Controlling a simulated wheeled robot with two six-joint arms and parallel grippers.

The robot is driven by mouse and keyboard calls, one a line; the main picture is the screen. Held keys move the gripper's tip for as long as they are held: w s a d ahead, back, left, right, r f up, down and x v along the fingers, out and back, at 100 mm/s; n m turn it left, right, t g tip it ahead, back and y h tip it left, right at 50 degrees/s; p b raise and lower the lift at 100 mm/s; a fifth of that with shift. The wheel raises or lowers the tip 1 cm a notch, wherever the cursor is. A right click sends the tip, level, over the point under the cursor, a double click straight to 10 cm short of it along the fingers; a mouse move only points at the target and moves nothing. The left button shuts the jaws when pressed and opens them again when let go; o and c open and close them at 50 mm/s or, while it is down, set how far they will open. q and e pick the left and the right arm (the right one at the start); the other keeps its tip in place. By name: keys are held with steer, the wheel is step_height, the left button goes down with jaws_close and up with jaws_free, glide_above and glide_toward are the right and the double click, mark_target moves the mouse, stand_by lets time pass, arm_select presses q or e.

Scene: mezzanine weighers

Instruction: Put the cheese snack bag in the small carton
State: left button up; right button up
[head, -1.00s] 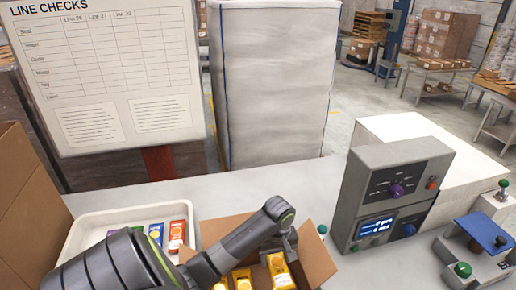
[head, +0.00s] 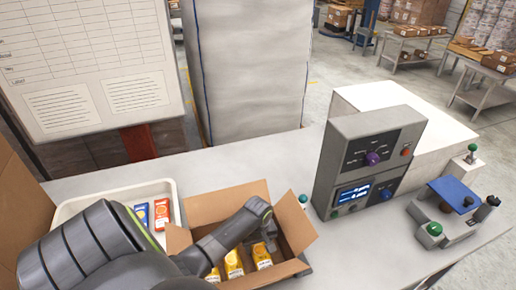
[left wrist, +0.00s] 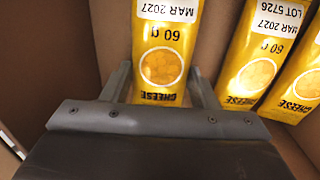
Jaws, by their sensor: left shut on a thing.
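The small carton (head: 297,228) stands open on the bench, its flaps spread. My left gripper (head: 262,244) reaches down into it and is shut on a yellow cheese snack bag (head: 263,260). In the left wrist view this cheese snack bag (left wrist: 163,45) sits between the two fingers (left wrist: 162,82), its printed face showing "CHEESE" and "60 g". Two more yellow bags (head: 233,264) stand in the carton beside it; they show at the right of the left wrist view (left wrist: 257,60). Whether the held bag touches the carton floor is hidden. My right gripper is out of view.
A white tray (head: 97,201) with a blue bag (head: 142,214) and a red-orange bag (head: 161,213) lies left of the carton, partly behind my arm. A grey weigher console (head: 342,160) stands right of the carton. Bench (head: 240,172) is clear behind.

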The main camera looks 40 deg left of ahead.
mark_target(258, 245)
arm_select(q)
steer(key=shift+f, duration=0.15)
steer(key=o, duration=1)
step_height(258, 245, up, 12)
steer(key=shift+w, duration=0.1)
stand_by(0.6)
